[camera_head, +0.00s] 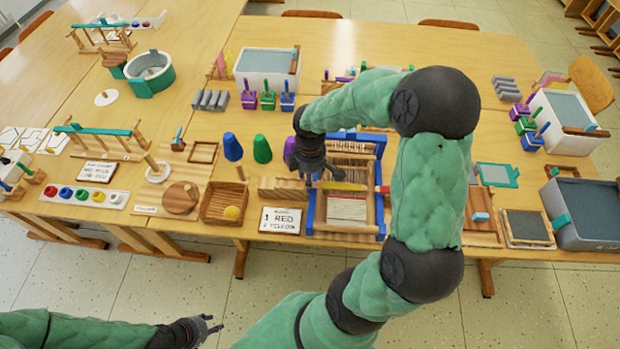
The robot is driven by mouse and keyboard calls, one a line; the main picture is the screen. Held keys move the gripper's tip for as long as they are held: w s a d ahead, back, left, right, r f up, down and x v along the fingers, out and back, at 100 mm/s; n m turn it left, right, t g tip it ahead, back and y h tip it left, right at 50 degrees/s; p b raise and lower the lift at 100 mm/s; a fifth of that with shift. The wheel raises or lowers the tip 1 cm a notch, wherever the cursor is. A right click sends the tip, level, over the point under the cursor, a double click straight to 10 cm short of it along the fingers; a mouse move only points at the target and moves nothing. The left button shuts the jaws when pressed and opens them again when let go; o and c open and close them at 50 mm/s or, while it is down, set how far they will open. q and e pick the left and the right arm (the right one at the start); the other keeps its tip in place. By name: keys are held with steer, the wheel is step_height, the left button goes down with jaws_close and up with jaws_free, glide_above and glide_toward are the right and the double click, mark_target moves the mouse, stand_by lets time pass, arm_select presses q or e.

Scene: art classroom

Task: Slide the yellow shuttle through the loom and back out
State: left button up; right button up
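The loom (317,212) has a blue frame with wooden side parts and pale threads, and stands near the table's front edge. The yellow shuttle (344,187) lies across the loom's middle, over the threads. My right gripper (322,179) is over the loom's left part, its dark fingers by the shuttle's left end. The fingers and arm hide part of that end, so I cannot tell whether they grip it. My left gripper (218,325) is low at the bottom left, off the table and empty, its fingertips apart.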

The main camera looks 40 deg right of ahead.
jaws_close()
steer(key=p, duration=0.2)
glide_toward(263, 182)
step_height(263, 182, down, 5)
steer(key=shift+f, duration=0.1)
jaws_free()
